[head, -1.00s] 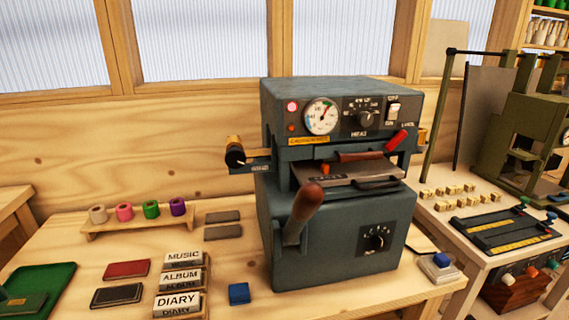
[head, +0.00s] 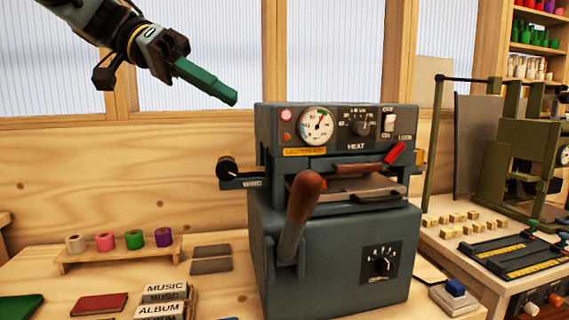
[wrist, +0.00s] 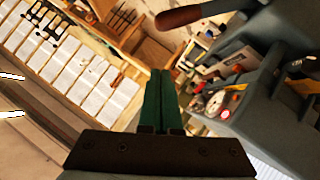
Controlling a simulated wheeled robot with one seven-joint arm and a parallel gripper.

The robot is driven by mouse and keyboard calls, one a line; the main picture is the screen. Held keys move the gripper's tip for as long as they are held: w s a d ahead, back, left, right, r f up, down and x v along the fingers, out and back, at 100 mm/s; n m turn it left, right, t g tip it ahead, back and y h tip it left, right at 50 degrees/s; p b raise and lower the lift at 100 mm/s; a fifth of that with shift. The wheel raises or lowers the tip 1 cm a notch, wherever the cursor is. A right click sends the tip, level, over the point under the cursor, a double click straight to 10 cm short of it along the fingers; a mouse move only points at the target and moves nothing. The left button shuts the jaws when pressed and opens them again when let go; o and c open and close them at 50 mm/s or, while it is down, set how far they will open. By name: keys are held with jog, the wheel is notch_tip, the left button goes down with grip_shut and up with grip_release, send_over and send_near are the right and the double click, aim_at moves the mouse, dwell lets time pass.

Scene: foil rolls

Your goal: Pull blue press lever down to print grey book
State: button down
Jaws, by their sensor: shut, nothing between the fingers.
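The blue-grey press (head: 330,245) stands on the wooden bench in the head view. Its lever (head: 304,205), with a brown grip, slants up at the front left. My gripper (head: 232,98), with green fingers, is shut and empty, high up left of the press and apart from the lever. In the wrist view, the shut fingers (wrist: 158,78) point toward the scene, and the lever's brown grip (wrist: 192,12) shows at the top. I cannot tell whether a book lies on the press plate (head: 375,190).
A rack (head: 120,252) of colored foil rolls stands on the bench at left. Sign blocks (head: 163,292) and a red book (head: 102,303) are in front. A second, green press (head: 510,170) stands at right. The air between my gripper and the lever looks clear.

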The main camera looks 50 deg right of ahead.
jog(key=shift+s, duration=0.1)
jog(key=p, duration=0.4)
send_near(313, 172)
jog(key=shift+s+d+f, duration=0.75)
jog(key=shift+d+f, duration=0.05)
jog(key=shift+d, duration=0.1)
jog(key=shift+s+d+f, duration=0.7)
jog(key=shift+d+f, duration=0.05)
jog(key=shift+d, duration=0.2)
jog(key=shift+f, duration=0.1)
